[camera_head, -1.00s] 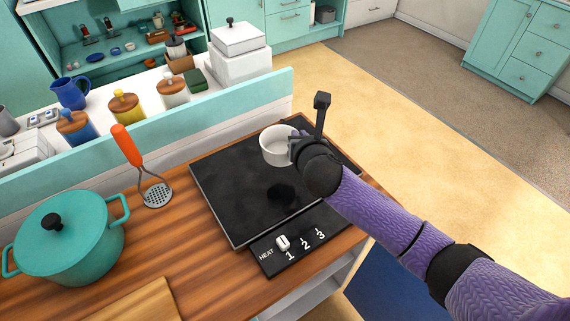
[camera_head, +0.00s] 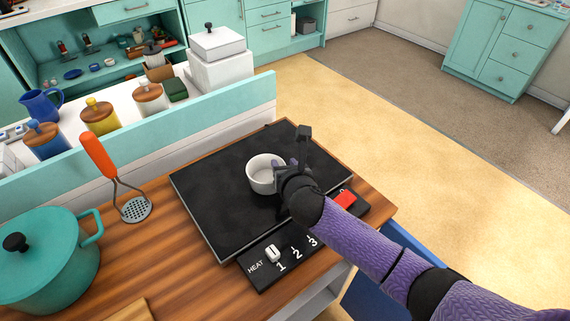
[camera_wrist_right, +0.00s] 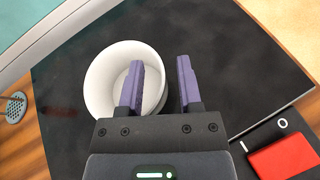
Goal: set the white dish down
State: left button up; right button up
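The white dish (camera_head: 261,178) is a small round bowl. It appears to stand upright on the black cooktop (camera_head: 215,190), right of its middle. My right gripper (camera_head: 287,168) is at the dish's right side in the head view. In the right wrist view my right gripper (camera_wrist_right: 160,85) has its two purple fingers apart. One finger is inside the white dish (camera_wrist_right: 100,80) and the other is outside its wall, with visible gaps to the wall. The dish's underside is hidden. My left gripper is not in view.
A heat control strip (camera_head: 285,258) runs along the cooktop's front, with a red object (camera_head: 345,200) at its right end. A teal pot (camera_head: 45,262) and an orange-handled masher (camera_head: 115,175) are to the left. A low teal-topped wall (camera_head: 140,125) stands behind. The cooktop's left half is clear.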

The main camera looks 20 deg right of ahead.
jog(key=shift+r, duration=0.2)
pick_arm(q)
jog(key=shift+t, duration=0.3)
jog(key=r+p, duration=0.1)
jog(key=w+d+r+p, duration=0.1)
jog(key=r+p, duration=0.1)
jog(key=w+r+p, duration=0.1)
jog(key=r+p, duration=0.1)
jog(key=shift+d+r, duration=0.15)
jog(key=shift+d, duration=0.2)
pick_arm(e)
jog(key=v, duration=1.2)
jog(key=shift+f, duration=0.1)
